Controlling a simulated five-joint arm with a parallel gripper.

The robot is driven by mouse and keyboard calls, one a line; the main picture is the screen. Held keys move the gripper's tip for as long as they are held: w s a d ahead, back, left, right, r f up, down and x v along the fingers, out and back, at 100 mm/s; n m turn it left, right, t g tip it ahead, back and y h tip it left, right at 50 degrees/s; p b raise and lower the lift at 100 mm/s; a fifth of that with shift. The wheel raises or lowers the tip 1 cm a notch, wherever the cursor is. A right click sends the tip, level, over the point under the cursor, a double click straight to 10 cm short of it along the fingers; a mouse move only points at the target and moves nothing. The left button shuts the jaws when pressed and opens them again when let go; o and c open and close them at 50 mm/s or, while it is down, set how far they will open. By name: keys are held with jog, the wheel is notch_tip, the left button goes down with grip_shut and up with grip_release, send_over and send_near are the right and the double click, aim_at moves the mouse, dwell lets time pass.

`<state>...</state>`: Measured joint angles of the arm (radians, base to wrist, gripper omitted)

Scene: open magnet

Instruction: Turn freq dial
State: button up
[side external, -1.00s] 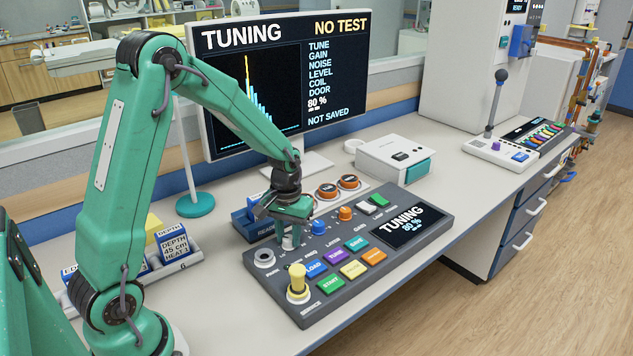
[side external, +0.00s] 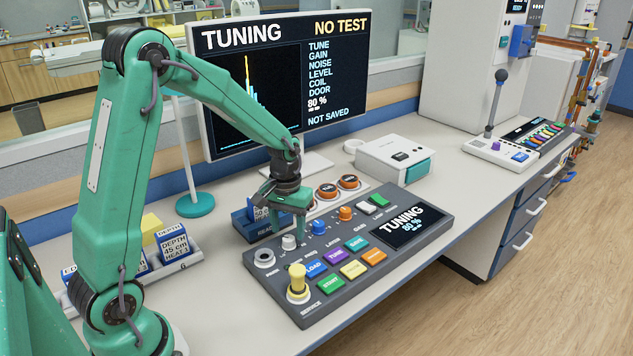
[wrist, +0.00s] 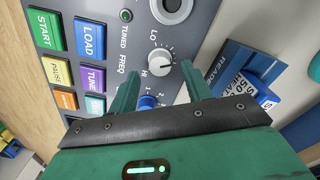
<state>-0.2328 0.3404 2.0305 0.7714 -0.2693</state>
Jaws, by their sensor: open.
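The freq dial is a white knob (wrist: 161,62) between LO and HI marks, beside the word FREQ, in the wrist view. In the side view it is the white knob (side external: 289,242) near the panel's left end. My gripper (wrist: 156,80) is open and empty. Its two green fingers stand apart, pointing towards the dial's two sides; the dial shows uncovered just past the tips. In the side view my gripper (side external: 299,230) hangs low over the panel beside the dial. A blue knob (wrist: 148,103) lies between the fingers, nearer the palm. Contact cannot be told.
The grey panel (side external: 310,308) carries coloured buttons, a yellow lever (side external: 297,281) and a small screen (side external: 410,226) reading TUNING 80 %. A blue READ-labelled holder (wrist: 222,68) stands close to the gripper. The large monitor (side external: 285,80) shows TUNING, 80 % and NOT SAVED.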

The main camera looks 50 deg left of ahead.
aim_at(288, 240)
notch_tip(288, 240, up, 5)
jog(key=shift+r, duration=0.1)
dwell(0.3)
jog(key=shift+r, duration=0.1)
jog(key=s+d+r+m+t, duration=0.2)
jog(key=s+d+r+m, duration=0.1)
jog(key=s+r, duration=0.3)
jog(key=s+d+r+m+t, duration=0.2)
jog(key=s+d+r, duration=0.4)
jog(key=s, duration=0.4)
jog(key=shift+s+m+t, duration=0.2)
jog(key=shift+m+t, duration=0.2)
jog(key=shift+t, duration=0.4)
jog(key=shift+w, duration=0.15)
